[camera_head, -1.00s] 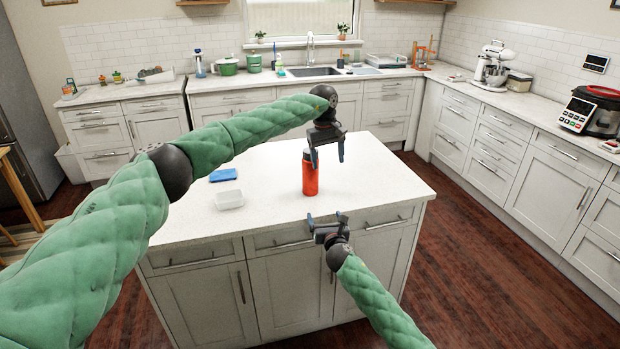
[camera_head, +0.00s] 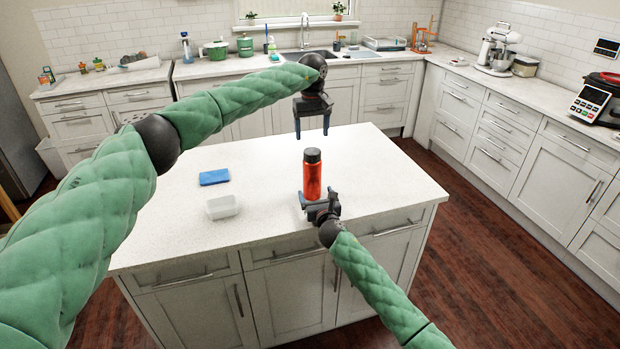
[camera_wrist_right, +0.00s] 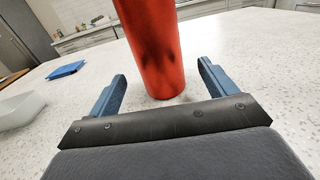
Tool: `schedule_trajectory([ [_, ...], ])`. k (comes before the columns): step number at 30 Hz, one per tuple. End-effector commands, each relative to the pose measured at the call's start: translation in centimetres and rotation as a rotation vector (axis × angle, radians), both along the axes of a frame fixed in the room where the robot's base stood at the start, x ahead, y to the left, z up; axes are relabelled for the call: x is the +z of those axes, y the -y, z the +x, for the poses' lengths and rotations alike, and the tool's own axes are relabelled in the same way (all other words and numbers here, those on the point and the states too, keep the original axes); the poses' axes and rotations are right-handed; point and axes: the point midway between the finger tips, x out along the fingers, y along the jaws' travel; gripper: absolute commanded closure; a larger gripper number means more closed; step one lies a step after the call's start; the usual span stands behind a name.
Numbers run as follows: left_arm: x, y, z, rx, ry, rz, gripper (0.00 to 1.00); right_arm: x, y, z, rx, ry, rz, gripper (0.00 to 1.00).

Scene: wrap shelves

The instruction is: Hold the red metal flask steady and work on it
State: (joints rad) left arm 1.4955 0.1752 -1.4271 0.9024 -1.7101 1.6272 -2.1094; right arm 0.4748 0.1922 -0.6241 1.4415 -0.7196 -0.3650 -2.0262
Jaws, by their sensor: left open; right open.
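The red metal flask (camera_head: 312,173) with a dark cap stands upright on the white island top. My right gripper (camera_head: 319,193) is open at the flask's base, on its near side. In the right wrist view the red flask (camera_wrist_right: 154,45) rises between and just beyond the open fingers of my right gripper (camera_wrist_right: 163,88), and its top is cut off. My left gripper (camera_head: 312,130) is open and empty, pointing down above and behind the flask's cap.
A blue flat item (camera_head: 214,177) and a clear container (camera_head: 222,207) lie on the island (camera_head: 265,165) left of the flask; both also show at the left of the right wrist view. The island top right of the flask is clear. Counters with kitchenware stand behind.

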Motion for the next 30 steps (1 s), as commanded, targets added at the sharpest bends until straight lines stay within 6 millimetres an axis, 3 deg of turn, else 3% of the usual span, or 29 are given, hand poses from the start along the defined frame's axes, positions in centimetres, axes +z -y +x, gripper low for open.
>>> schedule_trajectory([
  [5, 0.1, 0.0, 0.0, 0.0, 0.0, 0.0, 0.28, 0.0, -0.3, 1.2, -0.001, 0.0, 0.002, 0.16],
  [18, 0.0, 0.0, 0.0, 0.0, 0.0, 0.0, 0.28, 0.0, -1.7, 6.5, -0.001, 0.0, 0.002, 0.16],
  [30, 0.0, 0.0, 0.0, 0.0, 0.0, 0.0, 0.28, 0.0, -1.9, 7.5, 0.0, 0.0, 0.0, 0.16],
])
